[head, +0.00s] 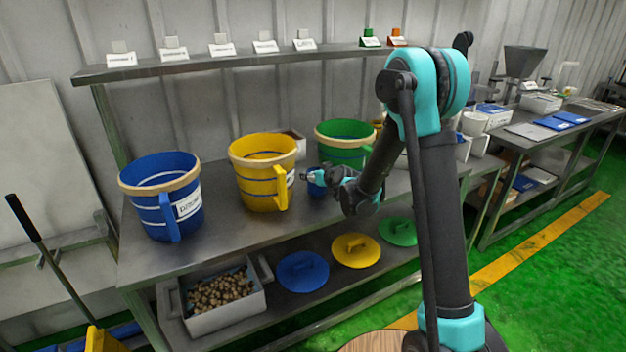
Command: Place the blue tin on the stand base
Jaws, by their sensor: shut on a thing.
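The blue tin (316,188) is small and dark blue, between the yellow drum and the green drum above the metal bench. My gripper (311,177) is at the tin's upper part and is shut on it; the fingers are small in this view and partly cover the tin. I cannot tell whether the tin touches the bench top. I cannot make out a stand base for certain in this view.
A blue drum (155,200), a yellow drum (258,178) and a green drum (340,135) stand on the bench (230,228). A shelf (230,60) with labels runs above. Lids and a bin of brown pieces (222,303) are on the lower shelf.

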